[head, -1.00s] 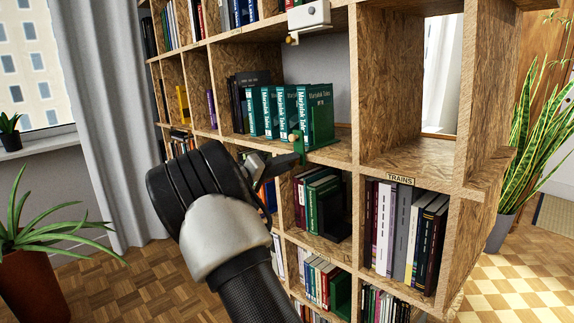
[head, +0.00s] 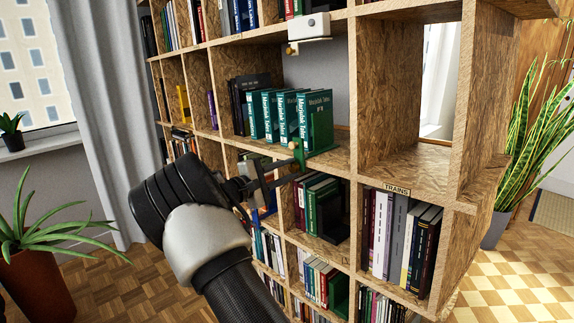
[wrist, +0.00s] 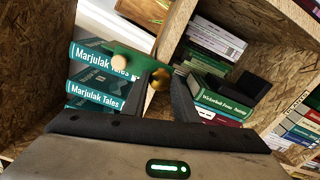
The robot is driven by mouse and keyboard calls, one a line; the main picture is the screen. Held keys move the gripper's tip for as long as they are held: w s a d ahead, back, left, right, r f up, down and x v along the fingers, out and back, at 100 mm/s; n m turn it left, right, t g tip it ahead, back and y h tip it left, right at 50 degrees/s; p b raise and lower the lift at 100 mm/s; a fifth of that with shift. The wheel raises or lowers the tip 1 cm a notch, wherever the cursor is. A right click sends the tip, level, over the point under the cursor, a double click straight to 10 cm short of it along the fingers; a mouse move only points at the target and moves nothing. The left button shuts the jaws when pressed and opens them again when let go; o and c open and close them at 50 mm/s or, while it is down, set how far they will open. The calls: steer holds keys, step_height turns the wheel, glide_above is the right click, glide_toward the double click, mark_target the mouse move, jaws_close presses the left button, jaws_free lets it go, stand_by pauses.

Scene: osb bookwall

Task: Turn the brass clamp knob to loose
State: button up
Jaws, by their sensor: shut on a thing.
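The brass clamp knob (wrist: 160,79) shows in the wrist view between the tips of my gripper (wrist: 161,88), whose fingers are shut on it. In the head view my gripper (head: 297,160) reaches the shelf's front edge from the left, and the knob there is too small and covered to make out clearly. The knob is on a green metal bookend (head: 320,132), which also shows in the wrist view (wrist: 134,58). A pale round ball (wrist: 119,62) sits on the bookend, left of the knob and apart from my fingers.
Teal books (head: 284,115) stand left of the bookend on the same shelf. The shelf compartment (head: 403,150) to the right is empty. A white box (head: 308,27) hangs under the board above.

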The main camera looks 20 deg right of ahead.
steer(key=shift+n+p, duration=0.7)
steer(key=shift+n, duration=0.4)
steer(key=o, duration=1.1)
steer(key=shift+c, duration=0.2)
steer(key=shift+a, duration=0.1)
steer(key=v, duration=1.7)
steer(key=shift+a+p, duration=0.15)
steer(key=shift+p, duration=0.25)
steer(key=shift+s, duration=0.1)
